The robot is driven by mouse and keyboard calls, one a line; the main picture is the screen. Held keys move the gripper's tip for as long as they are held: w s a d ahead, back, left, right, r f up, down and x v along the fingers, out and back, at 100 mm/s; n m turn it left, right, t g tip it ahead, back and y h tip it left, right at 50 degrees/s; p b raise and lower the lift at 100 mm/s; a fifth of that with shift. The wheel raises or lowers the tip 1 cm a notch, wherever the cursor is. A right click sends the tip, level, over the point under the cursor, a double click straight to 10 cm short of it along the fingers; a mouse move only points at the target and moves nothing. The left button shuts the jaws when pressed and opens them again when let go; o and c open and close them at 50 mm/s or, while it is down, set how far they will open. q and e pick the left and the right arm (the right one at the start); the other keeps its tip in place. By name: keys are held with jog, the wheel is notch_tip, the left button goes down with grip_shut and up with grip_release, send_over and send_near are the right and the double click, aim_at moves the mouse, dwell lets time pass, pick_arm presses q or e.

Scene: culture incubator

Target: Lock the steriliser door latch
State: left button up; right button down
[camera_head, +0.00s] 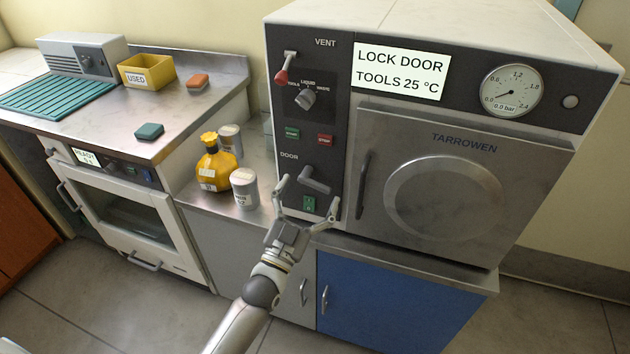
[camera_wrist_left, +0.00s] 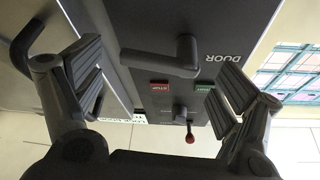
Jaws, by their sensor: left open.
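The steriliser (camera_head: 340,120) stands on the counter with its door (camera_head: 520,170) closed against the body; its screen (camera_head: 401,72) reads LOCK DOOR, TOOLS 25 °C. The grey door latch (camera_head: 314,182) sits under the DOOR label, its lever pointing right towards the door. My left gripper (camera_head: 309,193) is open in front of the panel, one finger on each side of the latch. The left wrist view, upside down, shows the latch (camera_wrist_left: 160,57) between the spread fingers (camera_wrist_left: 165,75). I cannot tell whether a finger touches it. My right gripper is not in view.
The upright door handle (camera_head: 362,185) is just right of my gripper. The pressure gauge (camera_head: 512,90) reads near 0.

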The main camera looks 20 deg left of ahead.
aim_at(314, 184)
pick_arm(q)
jog(key=shift+x, duration=1.5)
jog(key=shift+c, duration=1)
jog(key=c, duration=0.8)
jog(key=n+y, duration=0.1)
jog(key=n, duration=0.1)
jog(key=n+y+p, duration=0.1)
jog(key=n, duration=0.1)
jog(key=shift+r+n, duration=0.3)
jog(key=shift+r, duration=0.05)
jog(key=shift+c, duration=0.2)
jog(key=o, duration=0.9)
jog(key=shift+o, duration=0.7)
